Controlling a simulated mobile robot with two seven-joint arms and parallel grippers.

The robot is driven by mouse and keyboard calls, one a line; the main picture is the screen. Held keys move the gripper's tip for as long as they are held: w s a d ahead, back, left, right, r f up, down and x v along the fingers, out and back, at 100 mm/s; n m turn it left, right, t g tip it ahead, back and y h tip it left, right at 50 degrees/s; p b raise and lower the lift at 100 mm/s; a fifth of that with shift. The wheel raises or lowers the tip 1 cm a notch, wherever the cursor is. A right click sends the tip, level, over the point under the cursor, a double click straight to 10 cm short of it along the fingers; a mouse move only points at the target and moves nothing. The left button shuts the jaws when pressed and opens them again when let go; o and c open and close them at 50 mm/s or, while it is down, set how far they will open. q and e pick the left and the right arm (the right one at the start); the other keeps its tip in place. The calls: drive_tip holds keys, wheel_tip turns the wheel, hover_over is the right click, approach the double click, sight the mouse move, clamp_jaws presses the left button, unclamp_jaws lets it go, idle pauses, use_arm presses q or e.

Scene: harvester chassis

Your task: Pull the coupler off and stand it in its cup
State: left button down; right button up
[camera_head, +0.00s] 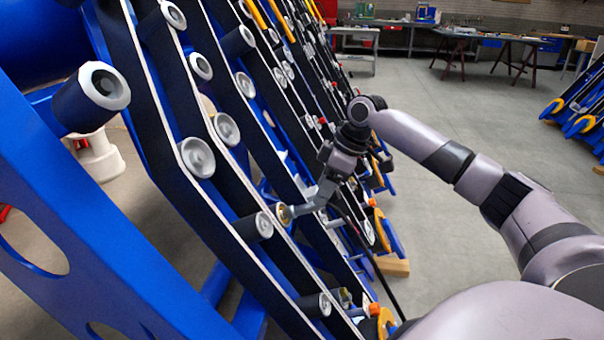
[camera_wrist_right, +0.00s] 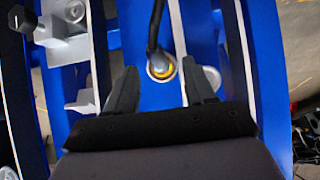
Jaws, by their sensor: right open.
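In the right wrist view, a grey coupler (camera_wrist_right: 161,66) with a yellow-orange ring sits on a blue plate, and a black hose runs up from it. My right gripper (camera_wrist_right: 158,80) is open, its two dark fingers on either side of the line to the coupler. The coupler shows between and just beyond the fingertips, and I see no grip on it. In the head view, my right gripper (camera_head: 303,206) reaches in among the slanted chassis bars, beside a small brass-coloured round part (camera_head: 284,214). I cannot make out the cup. My left gripper is out of view.
Dark-faced bars with grey rollers (camera_head: 198,157) and a large blue frame (camera_head: 75,210) crowd the left. Grey brackets (camera_wrist_right: 82,100) stand left of the coupler in the wrist view. A wooden block (camera_head: 393,266) lies on the floor. Open floor extends right; workbenches (camera_head: 480,40) stand behind.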

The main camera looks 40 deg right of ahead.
sight(310, 207)
drive_tip(key=shift+w, duration=0.4)
drive_tip(key=shift+w+f, duration=0.15)
drive_tip(key=shift+w, duration=0.05)
drive_tip(key=x, duration=0.5)
drive_tip(key=shift+a+f, duration=0.1)
drive_tip(key=shift+f, duration=0.1)
drive_tip(key=shift+w+a+f, duration=0.15)
drive_tip(key=shift+f, duration=0.4)
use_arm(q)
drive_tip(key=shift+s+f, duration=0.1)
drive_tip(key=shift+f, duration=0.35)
